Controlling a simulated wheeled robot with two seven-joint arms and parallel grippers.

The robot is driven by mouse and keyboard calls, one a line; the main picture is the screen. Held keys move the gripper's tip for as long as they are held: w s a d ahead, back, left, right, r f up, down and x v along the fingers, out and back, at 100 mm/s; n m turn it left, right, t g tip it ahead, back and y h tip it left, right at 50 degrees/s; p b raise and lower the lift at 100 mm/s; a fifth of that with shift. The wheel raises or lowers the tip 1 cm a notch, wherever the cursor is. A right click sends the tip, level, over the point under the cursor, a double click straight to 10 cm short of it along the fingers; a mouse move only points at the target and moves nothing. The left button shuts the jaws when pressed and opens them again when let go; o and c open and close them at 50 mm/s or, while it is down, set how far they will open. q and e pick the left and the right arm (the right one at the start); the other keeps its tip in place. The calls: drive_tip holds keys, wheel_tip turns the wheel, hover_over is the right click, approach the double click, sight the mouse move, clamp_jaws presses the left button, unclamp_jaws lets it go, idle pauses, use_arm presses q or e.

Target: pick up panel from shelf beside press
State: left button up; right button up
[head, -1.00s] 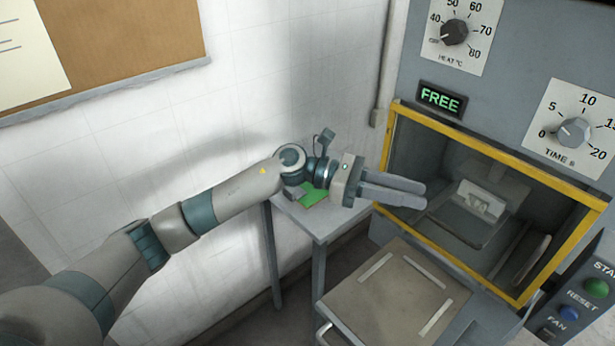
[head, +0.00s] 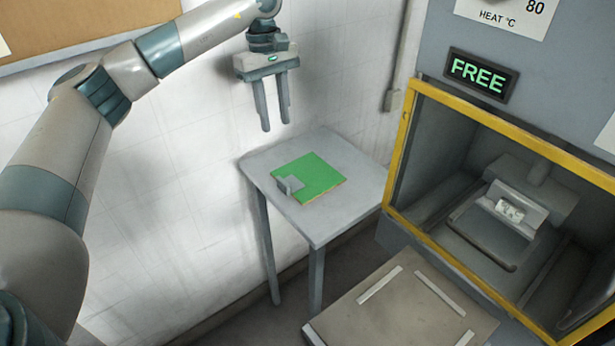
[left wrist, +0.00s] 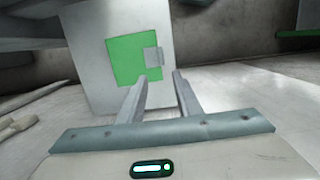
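A green panel (head: 318,180) with a small grey block (head: 290,184) at its left edge lies flat on a small grey shelf table (head: 262,167) beside the press (head: 412,100). My left gripper (head: 275,127) points down above and behind the shelf table, near the wall, with its two fingers apart and nothing between them. In the left wrist view the green panel (left wrist: 124,62) and its grey block (left wrist: 153,57) show beyond the open fingertips (left wrist: 160,75). The gripper is apart from the panel. My right gripper is in neither view.
The press opening has a yellow frame (head: 398,147) and a grey fixture (head: 507,208) inside. A display reading FREE (head: 481,74) sits above it. A low tray-like surface with light strips (head: 385,310) stands in front. White wall is close behind the shelf.

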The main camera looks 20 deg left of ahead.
sight(282, 179)
use_arm(q)
drive_tip(key=shift+d, duration=0.1)
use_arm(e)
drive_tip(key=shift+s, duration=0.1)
